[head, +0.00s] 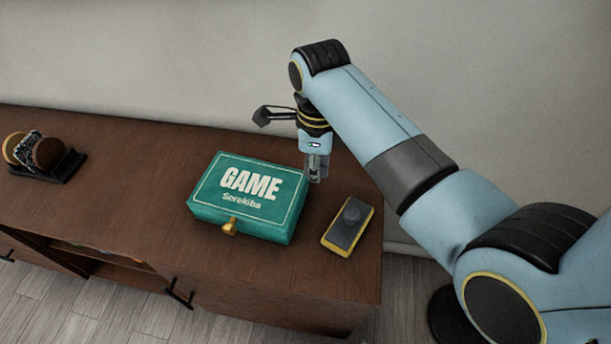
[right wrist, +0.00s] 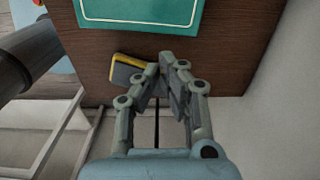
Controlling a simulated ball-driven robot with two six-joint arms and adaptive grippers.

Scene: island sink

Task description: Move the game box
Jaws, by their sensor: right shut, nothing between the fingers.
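The green game box (head: 247,197) lies flat on the wooden cabinet top, with "GAME" lettering on its lid and a gold clasp at its front. Part of its green lid (right wrist: 145,12) shows at the top of the right wrist view. My right gripper (head: 316,178) points down beside the box's right back corner, shut and empty; I cannot tell whether it touches the box. Its closed fingers (right wrist: 168,68) also show in the right wrist view. My left gripper is not in view.
A dark, yellow-edged block (head: 347,226) with a knob lies right of the box, near the cabinet's (head: 120,152) right end. A black rack (head: 62,167) with round discs stands at the left. The top between rack and box is clear. A wall runs behind.

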